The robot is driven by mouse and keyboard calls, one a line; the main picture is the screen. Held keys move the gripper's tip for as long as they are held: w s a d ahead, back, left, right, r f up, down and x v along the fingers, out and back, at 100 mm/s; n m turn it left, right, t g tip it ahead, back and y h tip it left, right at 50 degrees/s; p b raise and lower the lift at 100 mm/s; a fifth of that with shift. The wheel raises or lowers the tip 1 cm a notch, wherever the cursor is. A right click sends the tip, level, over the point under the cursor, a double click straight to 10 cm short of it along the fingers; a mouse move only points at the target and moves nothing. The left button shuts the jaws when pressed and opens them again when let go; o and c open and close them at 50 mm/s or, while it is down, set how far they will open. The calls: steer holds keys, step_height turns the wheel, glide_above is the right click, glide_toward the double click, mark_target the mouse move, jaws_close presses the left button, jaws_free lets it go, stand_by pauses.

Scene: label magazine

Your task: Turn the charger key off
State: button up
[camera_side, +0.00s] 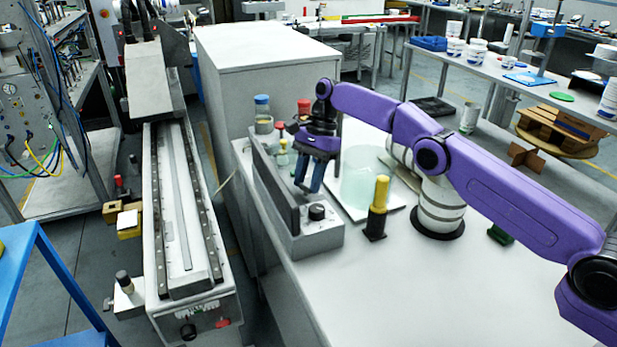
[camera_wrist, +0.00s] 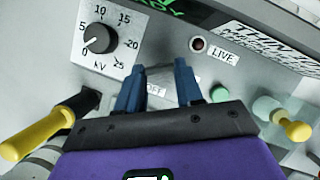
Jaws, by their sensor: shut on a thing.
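In the wrist view, the charger panel (camera_wrist: 150,20) is a grey face with a black kV dial (camera_wrist: 98,38), a LIVE label (camera_wrist: 222,55) with a dull reddish lamp (camera_wrist: 198,44), and an OFF label (camera_wrist: 156,90) seen between my fingers. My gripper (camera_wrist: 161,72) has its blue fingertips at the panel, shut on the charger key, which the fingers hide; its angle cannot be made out. In the side view my gripper (camera_side: 309,187) points down behind the grey charger box (camera_side: 312,238), whose dial knob (camera_side: 317,211) faces up.
A black post with a yellow top (camera_side: 377,205) stands right of the box; a yellow-handled tool (camera_wrist: 45,130) shows in the wrist view. A pale green cylinder (camera_side: 360,178) stands behind the post. Bottles (camera_side: 263,115) stand behind the box. The front right of the white bench (camera_side: 430,290) is clear.

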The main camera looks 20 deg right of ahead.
steer(key=shift+d, duration=0.1)
steer(key=o, duration=1)
steer(key=shift+o, duration=0.2)
steer(key=shift+s+m, duration=0.1)
steer(key=shift+m, duration=0.6)
steer(key=m+t, duration=0.1)
steer(key=m, duration=0.1)
steer(key=m+t, duration=0.1)
steer(key=m, duration=0.1)
steer(key=shift+s+y, duration=0.2)
steer(key=shift+y, duration=0.1)
steer(key=v, duration=1.7)
steer(key=s+f+n+h, duration=0.2)
steer(key=s+n, duration=1.5)
steer(key=s, duration=1)
steer(key=shift+d+f+h, duration=0.25)
steer(key=shift+d+h, duration=0.15)
steer(key=shift+d, duration=0.05)
